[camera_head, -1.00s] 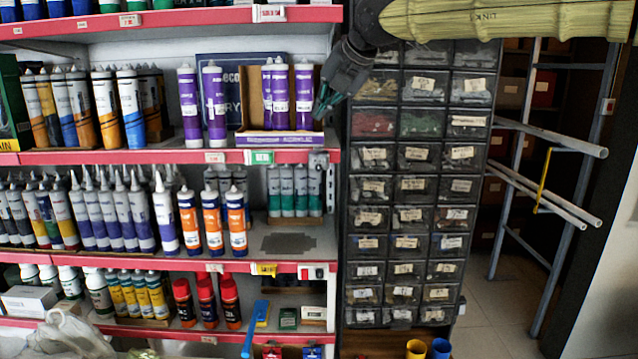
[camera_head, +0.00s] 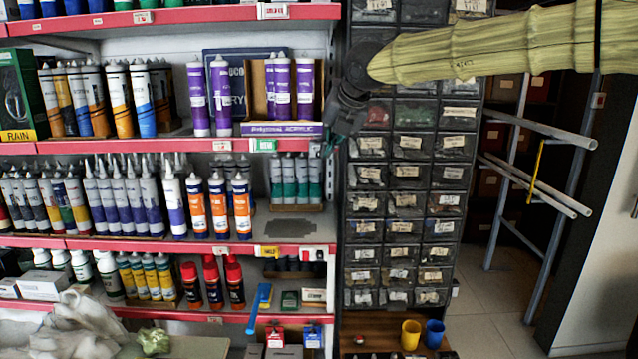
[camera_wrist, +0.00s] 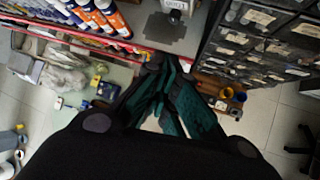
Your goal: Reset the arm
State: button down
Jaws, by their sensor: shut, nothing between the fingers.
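My gripper (camera_head: 328,147) hangs at the end of my arm in the head view, pointing down in front of the gap between the red-edged shelves and the drawer cabinet. In the wrist view its dark green fingers (camera_wrist: 163,88) are shut with nothing between them. The fingertips are partly hidden behind the wrist in the head view. The gripper appears apart from the shelf goods.
The shelf unit (camera_head: 180,146) with several rows of tubes fills the left. The drawer cabinet (camera_head: 408,174) stands behind my gripper. A metal pipe rack (camera_head: 535,185) is at the right. Yellow (camera_head: 411,335) and blue (camera_head: 434,334) cups stand low. Floor (camera_head: 492,310) is clear right of the cabinet.

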jog(key=d+f+n+h+b, duration=0.1)
jog(key=d+f+n+h, duration=0.15)
jog(key=f, duration=1.05)
jog(key=d+f+n+h, duration=0.1)
jog(key=d+f+n, duration=0.15)
jog(key=f, duration=1.05)
jog(key=s+d+f+n+h+b, duration=0.15)
jog(key=s+f+n, duration=0.25)
jog(key=f, duration=0.6)
jog(key=s+d+f+n+g, duration=0.1)
jog(key=s+d+f+n, duration=0.25)
jog(key=f, duration=0.65)
jog(key=s+d+f+n+h, duration=0.15)
jog(key=s+f+n, duration=0.3)
jog(key=f, duration=0.55)
jog(key=s+d+f+n+g+b, duration=0.1)
jog(key=s+d+f+n, duration=0.3)
jog(key=s+f, duration=0.65)
jog(key=s+d+f+n+g+y, duration=0.1)
jog(key=s+f+n, duration=0.3)
jog(key=s, duration=0.6)
jog(key=s+d+f+n+g+y+b, duration=0.1)
jog(key=s+f+n, duration=0.3)
jog(key=s, duration=0.7)
jog(key=s+d+f+n+g+y+b, duration=0.1)
jog(key=s+d+f+n+g, duration=0.2)
jog(key=s+n, duration=0.3)
jog(key=s+f, duration=0.1)
jog(key=s, duration=0.4)
jog(key=shift+n, duration=0.4)
